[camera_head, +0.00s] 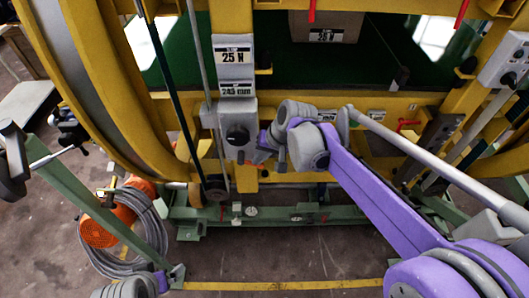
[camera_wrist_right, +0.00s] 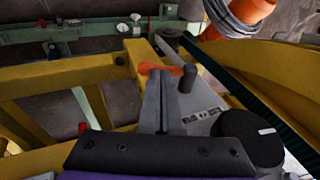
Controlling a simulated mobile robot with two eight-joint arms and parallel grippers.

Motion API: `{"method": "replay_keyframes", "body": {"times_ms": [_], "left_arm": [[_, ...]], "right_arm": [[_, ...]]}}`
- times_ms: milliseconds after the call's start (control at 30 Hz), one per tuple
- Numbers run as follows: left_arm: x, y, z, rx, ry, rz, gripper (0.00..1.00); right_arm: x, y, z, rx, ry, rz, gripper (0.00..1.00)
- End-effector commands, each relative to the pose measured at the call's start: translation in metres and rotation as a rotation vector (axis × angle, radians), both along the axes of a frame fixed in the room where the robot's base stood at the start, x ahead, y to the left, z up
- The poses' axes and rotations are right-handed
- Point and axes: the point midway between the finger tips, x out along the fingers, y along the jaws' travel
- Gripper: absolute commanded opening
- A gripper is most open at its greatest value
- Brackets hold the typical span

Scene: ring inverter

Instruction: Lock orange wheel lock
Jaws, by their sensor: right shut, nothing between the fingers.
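The orange lock handle (camera_wrist_right: 158,68) lies crosswise at the tips of my right gripper (camera_wrist_right: 160,84) in the right wrist view. The gripper's fingers are shut together with nothing between them. They point at the handle; I cannot tell whether they touch it. A grey post with a dark top (camera_wrist_right: 188,78) stands just right of the fingertips. In the head view my right gripper (camera_head: 260,156) is small and partly hidden by my purple wrist, beside the grey box below the dial plates. The handle is hard to make out there.
A black knob (camera_wrist_right: 250,137) sits close right of my right gripper, and also shows on the grey box in the head view (camera_head: 237,135). A yellow frame and large yellow ring (camera_head: 88,75) surround the area. A green beam (camera_head: 275,214) runs below. Grey hose (camera_head: 125,250) lies left.

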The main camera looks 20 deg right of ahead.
Motion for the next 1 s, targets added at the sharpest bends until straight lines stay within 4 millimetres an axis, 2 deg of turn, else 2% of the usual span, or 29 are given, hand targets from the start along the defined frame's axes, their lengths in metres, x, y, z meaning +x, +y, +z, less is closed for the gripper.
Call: {"method": "replay_keyframes", "body": {"times_ms": [533,1000], "left_arm": [[-0.0002,0.0000,-0.0013,0.000,0.000,0.000,1.00],[-0.0012,0.0000,-0.0088,0.000,0.003,0.000,1.00]], "right_arm": [[0.0010,0.0009,-0.0047,0.008,-0.002,-0.001,0.00],[0.0005,-0.0014,-0.0106,0.098,-0.027,-0.002,0.00]]}}
